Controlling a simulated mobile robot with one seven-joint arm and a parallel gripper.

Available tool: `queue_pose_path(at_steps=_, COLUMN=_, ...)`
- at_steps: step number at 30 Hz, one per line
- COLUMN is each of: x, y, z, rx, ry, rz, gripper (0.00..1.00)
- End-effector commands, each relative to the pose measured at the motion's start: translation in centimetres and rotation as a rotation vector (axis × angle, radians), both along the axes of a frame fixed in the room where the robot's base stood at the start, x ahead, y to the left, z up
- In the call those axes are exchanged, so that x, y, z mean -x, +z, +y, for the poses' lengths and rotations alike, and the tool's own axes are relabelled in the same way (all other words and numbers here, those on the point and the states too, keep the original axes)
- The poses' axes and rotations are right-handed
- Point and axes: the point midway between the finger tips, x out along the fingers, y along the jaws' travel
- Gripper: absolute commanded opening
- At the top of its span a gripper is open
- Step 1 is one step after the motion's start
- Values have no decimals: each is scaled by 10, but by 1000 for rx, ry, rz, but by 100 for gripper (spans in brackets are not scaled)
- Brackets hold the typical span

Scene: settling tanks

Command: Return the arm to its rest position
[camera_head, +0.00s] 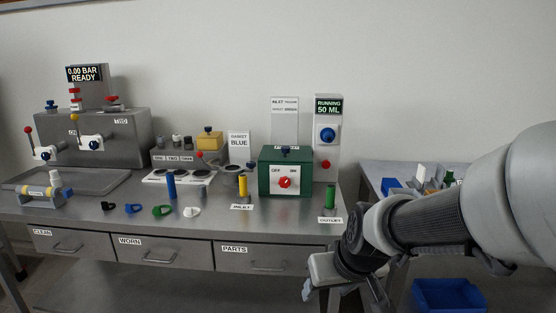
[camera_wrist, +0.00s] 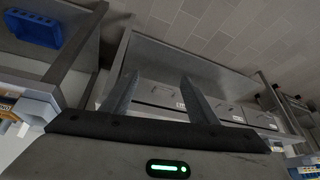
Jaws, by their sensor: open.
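My arm reaches in from the right edge in the head view, bent, with my gripper (camera_head: 345,292) low in front of the bench's right end. In the wrist view, the two fingers of my gripper (camera_wrist: 158,80) stand apart with nothing between them. The gripper is clear of the items on the bench top. The fingertips are hard to make out in the head view.
The steel bench (camera_head: 105,215) carries a green switch box (camera_head: 285,172), a running display panel (camera_head: 328,140) and several coloured parts. A side table (camera_head: 375,175) stands behind my arm. A blue bin (camera_head: 450,296) sits below it; it also shows in the wrist view (camera_wrist: 33,28).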

Motion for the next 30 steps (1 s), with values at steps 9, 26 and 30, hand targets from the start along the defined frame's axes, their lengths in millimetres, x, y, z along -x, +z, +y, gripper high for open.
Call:
queue_pose_path(at_steps=9, x=88, y=74, z=-23, rx=-21, ry=-102, rz=-13, gripper=54)
queue_pose_path(at_steps=26, x=141, y=168, z=-41, rx=45, ry=-198, rz=-14, gripper=54)
queue_pose_path(at_steps=30, x=141, y=211, z=-40, rx=45, ry=-199, rz=-15, gripper=54)
